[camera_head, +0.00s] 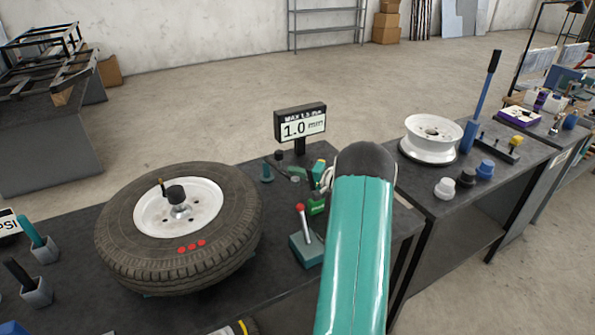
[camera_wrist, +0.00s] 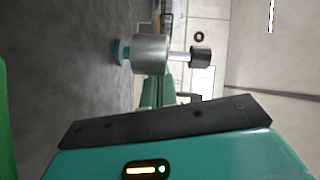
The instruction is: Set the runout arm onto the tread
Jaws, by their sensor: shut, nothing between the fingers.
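The tyre (camera_head: 120,225) lies flat on its white rim on the dark bench in the head view, its tread facing outward. A lever with a red knob (camera_head: 300,207) stands on a teal base right of the tyre. I cannot tell for certain which part is the runout arm. In the wrist view, a silver cylinder (camera_wrist: 150,50) with a teal end and a black knob (camera_wrist: 201,57) lies just beyond my gripper (camera_wrist: 158,84). My gripper is shut and empty.
My teal arm hides part of the bench in the head view. A bare white wheel rim (camera_head: 432,138) and small coloured caps (camera_head: 467,177) sit on the right bench. Tool holders (camera_head: 37,290) stand at the left. Bright green (camera_wrist: 5,120) edges the wrist view.

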